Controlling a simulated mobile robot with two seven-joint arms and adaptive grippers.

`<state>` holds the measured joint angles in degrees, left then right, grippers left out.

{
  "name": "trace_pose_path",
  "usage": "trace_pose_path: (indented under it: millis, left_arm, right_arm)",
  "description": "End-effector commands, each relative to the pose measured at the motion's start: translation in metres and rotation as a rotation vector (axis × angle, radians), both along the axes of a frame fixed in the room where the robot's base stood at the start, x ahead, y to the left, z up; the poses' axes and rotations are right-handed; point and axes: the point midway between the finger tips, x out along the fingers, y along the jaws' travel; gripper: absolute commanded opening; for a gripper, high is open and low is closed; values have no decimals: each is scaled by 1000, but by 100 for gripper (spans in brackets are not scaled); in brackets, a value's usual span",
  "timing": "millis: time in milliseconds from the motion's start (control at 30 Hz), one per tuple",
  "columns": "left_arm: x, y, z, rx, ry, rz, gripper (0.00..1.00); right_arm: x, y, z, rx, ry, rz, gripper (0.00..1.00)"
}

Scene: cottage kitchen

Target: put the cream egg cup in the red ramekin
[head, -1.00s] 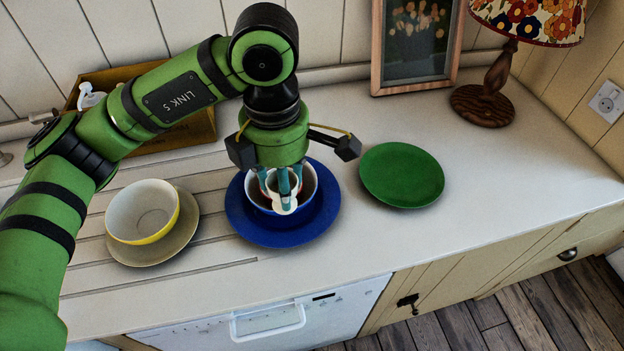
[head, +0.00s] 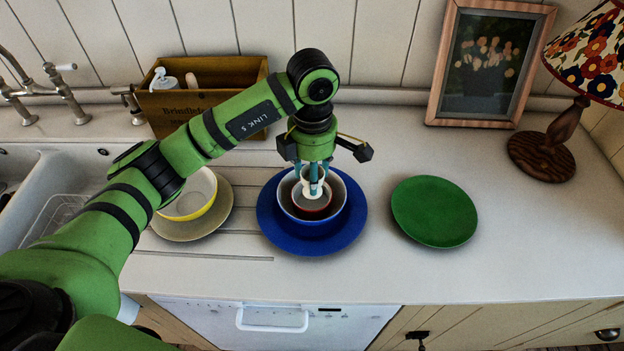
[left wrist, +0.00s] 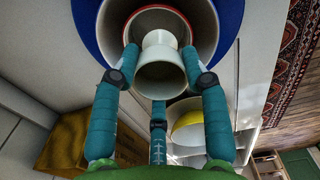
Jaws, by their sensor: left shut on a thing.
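The cream egg cup (head: 313,186) is between the fingers of my left gripper (head: 312,172), which is shut on it. In the left wrist view the egg cup (left wrist: 161,60) shows with its narrow waist between the teal fingers. The red ramekin (head: 313,213) is inside a larger blue bowl with a pale inside (head: 338,222). The ramekin's red rim also shows behind the cup in the left wrist view (left wrist: 183,22). The cup is over the ramekin's opening; whether it touches the bottom I cannot tell. My right gripper is out of view.
The blue bowl stands on a blue plate (head: 270,226). A yellow bowl (head: 190,208) on a tan plate (head: 221,213) is to the left, partly behind my arm. A green plate (head: 434,211) lies to the right. A wooden box (head: 205,100), picture frame and lamp stand behind.

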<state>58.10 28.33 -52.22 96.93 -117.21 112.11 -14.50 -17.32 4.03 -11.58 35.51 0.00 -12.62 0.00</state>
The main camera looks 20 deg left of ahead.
Motion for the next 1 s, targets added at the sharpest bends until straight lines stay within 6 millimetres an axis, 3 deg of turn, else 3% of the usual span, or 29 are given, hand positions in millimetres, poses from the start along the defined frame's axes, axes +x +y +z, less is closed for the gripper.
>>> trace_pose_path:
  millis: [167, 367, 967, 1000]
  left_arm:
    - [3, 3, -11, 1, 5, -1, 12]
    - [3, 2, -38, 1, 4, -2, 12]
    - [4, 2, -52, 0, -1, -2, 12]
    - [4, 2, -51, 0, -1, -2, 61]
  right_arm:
    - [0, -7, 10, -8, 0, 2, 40]
    - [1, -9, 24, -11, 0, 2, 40]
    - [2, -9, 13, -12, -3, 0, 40]
    - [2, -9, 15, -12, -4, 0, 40]
